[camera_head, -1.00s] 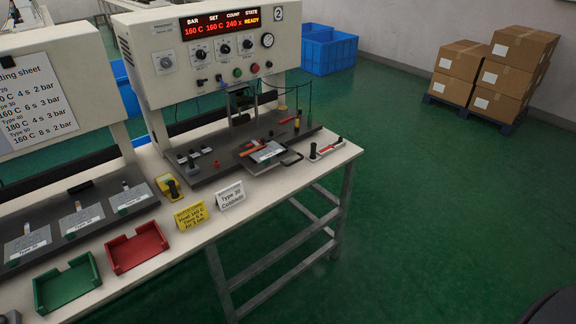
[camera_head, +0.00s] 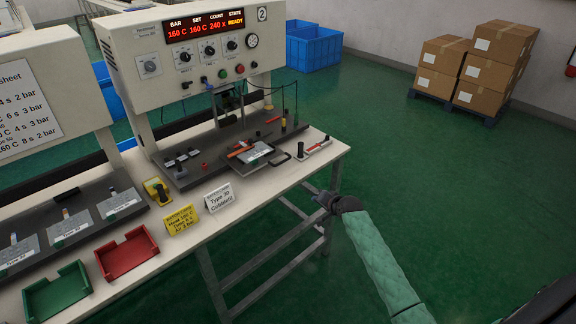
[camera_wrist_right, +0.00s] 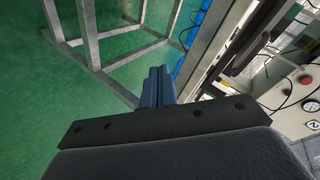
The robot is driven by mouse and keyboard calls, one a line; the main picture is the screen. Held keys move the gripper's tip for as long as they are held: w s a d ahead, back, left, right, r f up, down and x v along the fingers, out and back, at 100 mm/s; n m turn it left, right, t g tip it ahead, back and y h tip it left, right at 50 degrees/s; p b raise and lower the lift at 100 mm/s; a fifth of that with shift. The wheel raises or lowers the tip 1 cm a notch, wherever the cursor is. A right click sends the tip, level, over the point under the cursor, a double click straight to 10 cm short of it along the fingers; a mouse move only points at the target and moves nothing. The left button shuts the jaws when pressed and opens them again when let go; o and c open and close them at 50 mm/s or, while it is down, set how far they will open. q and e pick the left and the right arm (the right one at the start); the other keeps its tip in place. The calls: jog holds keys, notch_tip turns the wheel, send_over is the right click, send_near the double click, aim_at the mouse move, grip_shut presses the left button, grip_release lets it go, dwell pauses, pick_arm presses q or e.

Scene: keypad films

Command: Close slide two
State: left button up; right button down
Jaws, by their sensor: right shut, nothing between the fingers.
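The press marked 2 (camera_head: 181,67) stands at the bench's far end, its display reading 160 C and READY. Its slide (camera_head: 256,152) is a flat plate carrying a labelled grey piece, with a dark looped handle (camera_head: 279,159) at its front right. The slide sits forward of the press head on the dark bed. My right gripper (camera_head: 316,193) is beside the bench's right end, apart from the slide and handle. In the right wrist view its fingers (camera_wrist_right: 158,85) are together and empty. My left gripper is not in view.
A red-handled tool (camera_head: 314,150) lies right of the slide. A yellow sign (camera_head: 181,219), a white sign (camera_head: 219,197), a red tray (camera_head: 127,254) and a green tray (camera_head: 58,295) stand along the front. Bench legs (camera_head: 334,187) are close to my right gripper.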

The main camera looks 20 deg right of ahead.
aim_at(283, 162)
notch_tip(283, 162, up, 12)
jog(key=a+r+m+t+y, duration=0.1)
jog(key=a+m+t+y, duration=0.2)
jog(key=m, duration=1.9)
jog(key=shift+y, duration=0.3)
jog(key=p+x, duration=0.1)
jog(key=x, duration=0.3)
jog(key=p+x, duration=0.1)
jog(key=x, duration=0.3)
jog(key=d+p+x, duration=0.1)
jog(key=p+x, duration=0.1)
jog(key=x, duration=0.3)
jog(key=shift+w+d+f, duration=0.1)
jog(key=shift+w+f, duration=0.05)
jog(key=shift+w, duration=0.05)
jog(key=shift+w+f, duration=0.25)
jog(key=shift+w, duration=0.25)
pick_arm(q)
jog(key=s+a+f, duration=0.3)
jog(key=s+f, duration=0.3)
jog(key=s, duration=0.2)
